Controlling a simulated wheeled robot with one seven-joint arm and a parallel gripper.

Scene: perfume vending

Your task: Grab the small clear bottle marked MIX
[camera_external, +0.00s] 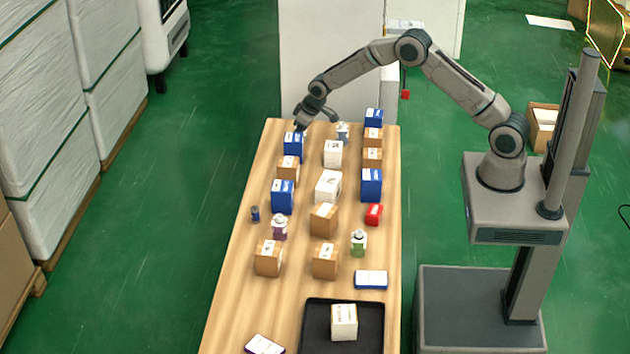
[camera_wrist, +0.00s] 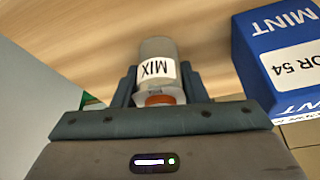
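The small clear bottle (camera_wrist: 157,48) has a white label marked MIX, which reads upside down in the wrist view, and an orange part near my palm. My gripper (camera_wrist: 158,82) has one finger on each side of it. The fingers are close together and appear shut on the bottle. In the external view my gripper (camera_external: 300,127) is at the far left corner of the table, just above a blue box. The bottle cannot be made out there.
A blue MINT box (camera_wrist: 275,55) stands close to the right of the bottle in the wrist view; it also shows in the external view (camera_external: 293,146). Several boxes and bottles cover the wooden table (camera_external: 235,290). A black tray (camera_external: 315,335) holding a white box is at the near end.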

